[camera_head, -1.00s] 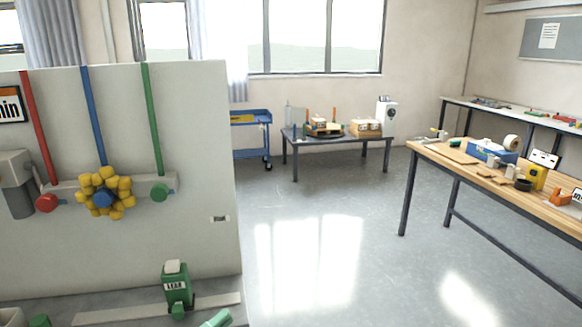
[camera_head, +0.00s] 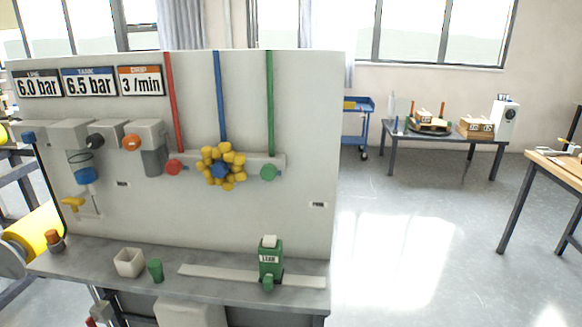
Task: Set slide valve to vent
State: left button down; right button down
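No part is clearly marked as the slide valve, and I cannot tell which one it is. A grey upright panel (camera_head: 262,110) carries a horizontal manifold bar (camera_head: 247,162) with a red knob (camera_head: 174,167), a yellow lobed handwheel with a blue centre (camera_head: 221,169) and a green knob (camera_head: 269,173). A green block with a white top (camera_head: 270,258) stands on a pale flat strip (camera_head: 215,272) on the bench. A yellow lever (camera_head: 73,203) sits at the panel's lower left. Small labels beside these are too small to read. Neither gripper is in view.
The panel's grey bench (camera_head: 110,284) holds a white open box (camera_head: 129,262) and a green cup (camera_head: 155,270). A yellow roll (camera_head: 32,232) is at the left. Open floor (camera_head: 410,240) lies to the right, before a wooden table (camera_head: 557,165) and a small table (camera_head: 445,143).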

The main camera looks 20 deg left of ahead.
aim_at(28, 137)
jog(key=u, duration=1.4)
